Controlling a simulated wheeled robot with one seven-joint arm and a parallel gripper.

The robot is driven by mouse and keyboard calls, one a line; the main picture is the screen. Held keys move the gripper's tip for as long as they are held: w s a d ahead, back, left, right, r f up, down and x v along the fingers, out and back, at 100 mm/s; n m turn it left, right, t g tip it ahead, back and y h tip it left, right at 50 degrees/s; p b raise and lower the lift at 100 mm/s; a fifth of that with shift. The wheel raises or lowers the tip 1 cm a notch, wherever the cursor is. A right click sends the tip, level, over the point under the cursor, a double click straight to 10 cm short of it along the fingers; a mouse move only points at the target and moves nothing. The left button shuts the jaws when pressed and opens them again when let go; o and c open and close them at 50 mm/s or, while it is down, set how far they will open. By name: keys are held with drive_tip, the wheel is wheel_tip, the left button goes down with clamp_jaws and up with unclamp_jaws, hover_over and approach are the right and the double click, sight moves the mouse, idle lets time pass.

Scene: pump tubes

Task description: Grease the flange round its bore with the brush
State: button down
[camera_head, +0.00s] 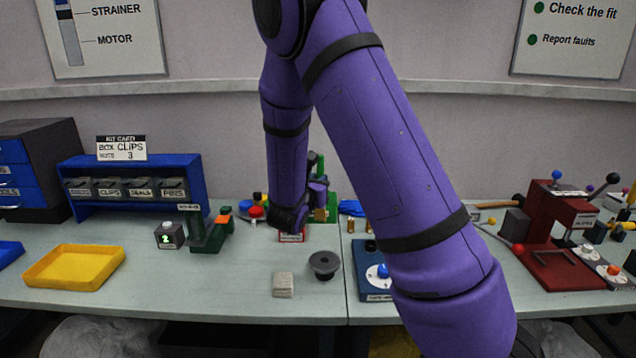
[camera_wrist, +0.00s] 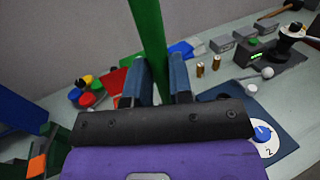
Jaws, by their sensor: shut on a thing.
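The flange (camera_head: 324,259) is a dark grey round disc with a bore in its middle, on the table front centre in the head view. My gripper (camera_head: 318,190) is behind and above it, well apart from it, partly hidden by my arm. In the wrist view, my gripper's blue fingers (camera_wrist: 160,82) are closed on a long green bar (camera_wrist: 148,35), which looks like the brush's handle. A small tan piece (camera_head: 321,214) below the gripper in the head view may be the bristles; it is too small to be sure. The flange is not seen in the wrist view.
A beige block (camera_head: 283,284) lies left of the flange. A red-edged box (camera_head: 291,237) and several coloured caps (camera_head: 256,212) stand behind. A blue plate with a dial (camera_head: 372,272) is to the right. A yellow tray (camera_head: 75,266) is far left. The table's front edge is near.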

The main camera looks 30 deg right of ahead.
drive_tip(key=shift+d+f, duration=0.1)
drive_tip(key=shift+f, duration=2.3)
